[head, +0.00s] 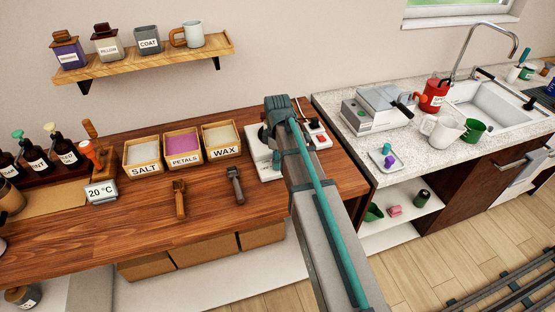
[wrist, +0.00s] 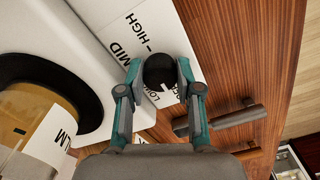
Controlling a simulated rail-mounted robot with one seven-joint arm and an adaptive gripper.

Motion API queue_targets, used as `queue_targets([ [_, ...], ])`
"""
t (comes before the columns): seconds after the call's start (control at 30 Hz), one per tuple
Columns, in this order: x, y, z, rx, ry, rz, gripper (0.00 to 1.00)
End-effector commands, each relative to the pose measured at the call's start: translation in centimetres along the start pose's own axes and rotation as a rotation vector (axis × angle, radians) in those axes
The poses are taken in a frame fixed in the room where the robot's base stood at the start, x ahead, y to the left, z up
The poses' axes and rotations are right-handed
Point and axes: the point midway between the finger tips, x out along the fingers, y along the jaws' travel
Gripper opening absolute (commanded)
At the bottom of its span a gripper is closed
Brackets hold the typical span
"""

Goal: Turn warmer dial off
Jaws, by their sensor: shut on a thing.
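The white warmer (wrist: 100,22) fills the upper left of the wrist view, with a white label panel that reads HIGH and MID, and part of LOW. Its round black dial (wrist: 160,70) sits on this panel and has a white mark on its lower right side. My gripper (wrist: 160,71) has one finger on each side of the dial and is shut on it. The fingers hide part of the lettering around the dial. In the head view the warmer (head: 265,172) stands on the wooden counter, partly hidden by my arm, and the dial is not clearly visible.
A dark-handled tool (wrist: 238,116) lies on the wood to the right. Boxes of salt (head: 143,168), petals (head: 184,160) and wax (head: 222,153) stand left of the warmer.

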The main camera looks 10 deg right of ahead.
Motion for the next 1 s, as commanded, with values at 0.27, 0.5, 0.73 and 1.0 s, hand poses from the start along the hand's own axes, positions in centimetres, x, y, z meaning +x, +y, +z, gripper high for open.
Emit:
queue_targets([
  [0.27,-0.10,0.13,-0.09,-0.024,0.003,0.003,0.00],
  [0.5,-0.10,0.13,-0.09,-0.024,0.003,0.003,0.00],
  [0.73,-0.06,0.08,-0.06,-0.023,0.002,0.002,0.45],
  [1.0,-0.49,0.07,-0.05,-0.022,0.001,0.002,0.45],
])
